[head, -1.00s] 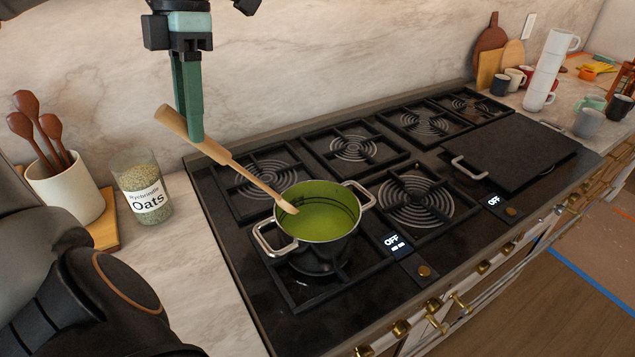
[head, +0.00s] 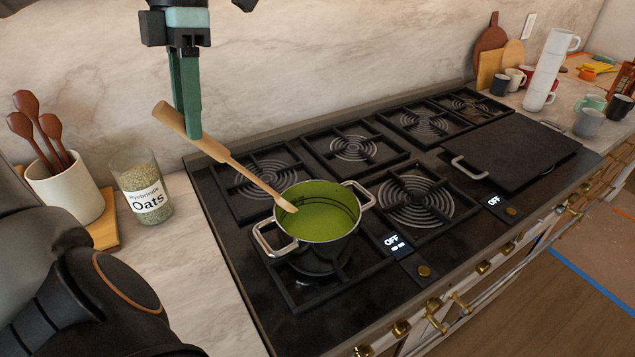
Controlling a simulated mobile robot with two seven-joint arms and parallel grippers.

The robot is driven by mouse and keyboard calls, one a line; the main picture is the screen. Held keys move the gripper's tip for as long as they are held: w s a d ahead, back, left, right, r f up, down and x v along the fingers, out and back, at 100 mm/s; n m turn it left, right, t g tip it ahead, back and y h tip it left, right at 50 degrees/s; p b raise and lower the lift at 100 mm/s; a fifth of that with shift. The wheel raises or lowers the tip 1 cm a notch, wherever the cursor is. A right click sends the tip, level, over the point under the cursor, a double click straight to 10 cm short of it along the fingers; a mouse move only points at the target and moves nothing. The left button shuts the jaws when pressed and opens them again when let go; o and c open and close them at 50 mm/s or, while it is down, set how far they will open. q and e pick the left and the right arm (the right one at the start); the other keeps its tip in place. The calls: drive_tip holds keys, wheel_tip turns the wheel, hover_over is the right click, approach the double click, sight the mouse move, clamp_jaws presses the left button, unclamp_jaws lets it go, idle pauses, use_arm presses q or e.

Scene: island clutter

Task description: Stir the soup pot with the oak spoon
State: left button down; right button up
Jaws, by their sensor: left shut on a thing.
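The soup pot (head: 318,226) is a metal pot with two loop handles and green soup in it. It stands on the front-left burner of the cooktop. The pale oak spoon (head: 243,171) leans down to the right, its lower end inside the pot at the soup's left side. My left gripper (head: 188,132), with green fingers, comes down from the top and is shut on the oak spoon's upper handle. The far finger is partly hidden. My right gripper is not in view.
An oats jar (head: 142,188) and a white crock (head: 68,190) with several dark wooden spoons stand left of the cooktop (head: 235,240). A black griddle plate (head: 510,153) covers the right burners. Stacked white cups (head: 550,70) stand at the far right.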

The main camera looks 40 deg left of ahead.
use_arm(q)
drive_tip(key=shift+s+d+v, duration=0.1)
drive_tip(key=shift+s+v, duration=0.05)
drive_tip(key=shift+v, duration=0.65)
drive_tip(key=shift+s+d+v, duration=0.1)
drive_tip(key=shift+s+v, duration=0.05)
drive_tip(key=shift+v, duration=0.6)
drive_tip(key=shift+s+v, duration=0.2)
drive_tip(key=shift+v, duration=0.6)
